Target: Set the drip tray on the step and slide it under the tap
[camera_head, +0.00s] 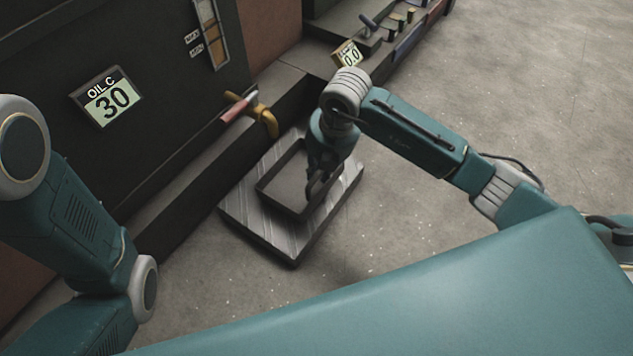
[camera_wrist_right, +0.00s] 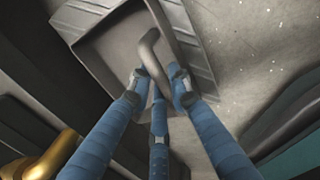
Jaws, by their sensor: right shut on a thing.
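The dark square drip tray (camera_head: 281,186) is over the ribbed metal step (camera_head: 262,229), its raised rim inside the step's edges. I cannot tell whether it rests on the step or hangs just above it. My right gripper (camera_head: 314,188) is shut on the tray's bent handle at the near right side. In the right wrist view, my fingers (camera_wrist_right: 157,90) close around the handle (camera_wrist_right: 152,48), with the tray (camera_wrist_right: 112,48) beyond. The brass tap (camera_head: 266,118) with a red lever (camera_head: 238,109) sticks out from the machine, beyond the tray's far side. My left gripper is out of view.
The dark machine wall (camera_head: 150,75) with an "OIL C 30" display (camera_head: 108,98) and a gauge stands behind the step, above a low ledge (camera_head: 190,195). A small yellow display (camera_head: 347,54) sits farther right. The concrete floor (camera_head: 430,200) is clear.

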